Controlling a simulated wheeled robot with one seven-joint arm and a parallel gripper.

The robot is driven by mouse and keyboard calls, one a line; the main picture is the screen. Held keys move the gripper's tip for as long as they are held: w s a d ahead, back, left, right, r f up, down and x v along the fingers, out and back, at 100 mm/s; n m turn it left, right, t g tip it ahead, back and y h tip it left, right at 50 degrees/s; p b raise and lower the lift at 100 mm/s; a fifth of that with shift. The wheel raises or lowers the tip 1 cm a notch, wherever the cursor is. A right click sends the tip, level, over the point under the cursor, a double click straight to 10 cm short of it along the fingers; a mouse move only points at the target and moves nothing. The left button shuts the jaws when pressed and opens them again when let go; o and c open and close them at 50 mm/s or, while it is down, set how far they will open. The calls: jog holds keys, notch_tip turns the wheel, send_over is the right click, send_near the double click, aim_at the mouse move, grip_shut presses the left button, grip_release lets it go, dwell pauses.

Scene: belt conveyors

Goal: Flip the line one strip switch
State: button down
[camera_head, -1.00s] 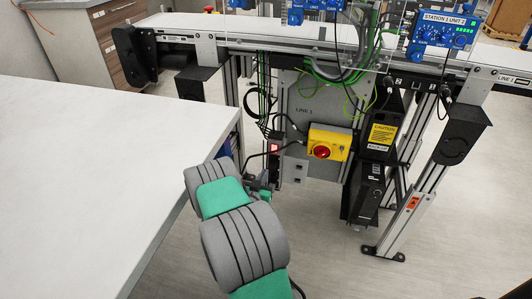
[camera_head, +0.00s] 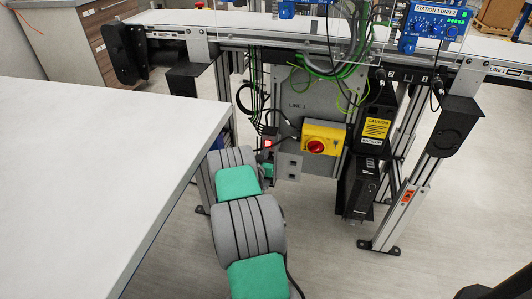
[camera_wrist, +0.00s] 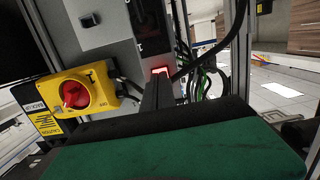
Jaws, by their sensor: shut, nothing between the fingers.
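The line one strip switch (camera_head: 267,144) is a small red-lit rocker on a dark power strip, left of the yellow box on the LINE 1 panel. In the wrist view the lit switch (camera_wrist: 160,70) glows red just beyond my fingertips. My gripper (camera_wrist: 157,84) is shut and empty, its dark fingers pointing at the switch and covering part of it. I cannot tell whether they touch it. In the head view my arm's wrist hides most of the gripper, just below the strip.
A yellow box with a red rotary knob (camera_head: 316,146) sits right of the strip; it also shows in the wrist view (camera_wrist: 75,95). Loose cables (camera_head: 252,100) hang beside the strip. A white table (camera_head: 90,170) borders my arm on the left. A conveyor (camera_head: 240,20) runs above.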

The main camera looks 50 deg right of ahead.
jog(key=shift+w+d, duration=0.2)
jog(key=shift+d, duration=0.25)
jog(key=shift+d+f+b, duration=0.1)
jog(key=shift+f+b, duration=0.35)
jog(key=shift+b, duration=0.55)
jog(key=b, duration=0.2)
jog(key=h+b, duration=0.1)
jog(key=b, duration=0.1)
jog(key=shift+w+d+f+t, duration=0.15)
jog(key=shift+f+t, duration=0.15)
jog(key=h+b, duration=0.1)
jog(key=b, duration=0.2)
jog(key=shift+d+r+b, duration=0.1)
jog(key=shift+r+b, duration=0.1)
jog(key=shift+b, duration=0.15)
jog(key=shift+r, duration=0.65)
jog(key=shift+a+f, duration=0.2)
jog(key=shift+f, duration=0.1)
jog(key=v, duration=1.4)
jog(key=shift+s+f, duration=0.25)
